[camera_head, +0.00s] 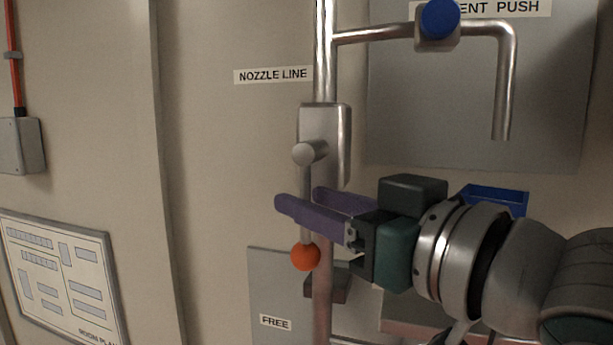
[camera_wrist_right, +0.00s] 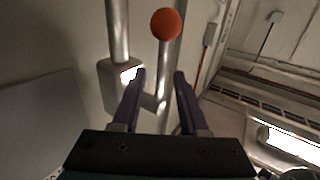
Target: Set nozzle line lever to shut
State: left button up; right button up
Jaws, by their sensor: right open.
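The nozzle line lever (camera_head: 306,184) is a thin metal rod hanging straight down from a round pivot on the grey valve body (camera_head: 325,128). An orange ball knob (camera_head: 305,256) is at its lower end. My right gripper (camera_head: 299,199) comes in from the right with its two purple fingers open. They straddle the rod a little above the knob, and the near finger hides part of the rod. In the right wrist view, the rod shows between the fingertips (camera_wrist_right: 156,86), and the knob (camera_wrist_right: 166,24) is beyond them. My left gripper is not in view.
The "NOZZLE LINE" label (camera_head: 273,75) is on the wall, left of the vertical pipe (camera_head: 325,40). A blue knob (camera_head: 439,18) sits on a bent pipe at upper right. A "FREE" label (camera_head: 275,322) is below. A blue bin (camera_head: 494,199) is behind my right arm. Left of the lever is clear.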

jog(key=shift+x, duration=0.85)
grip_shut()
dwell(0.9)
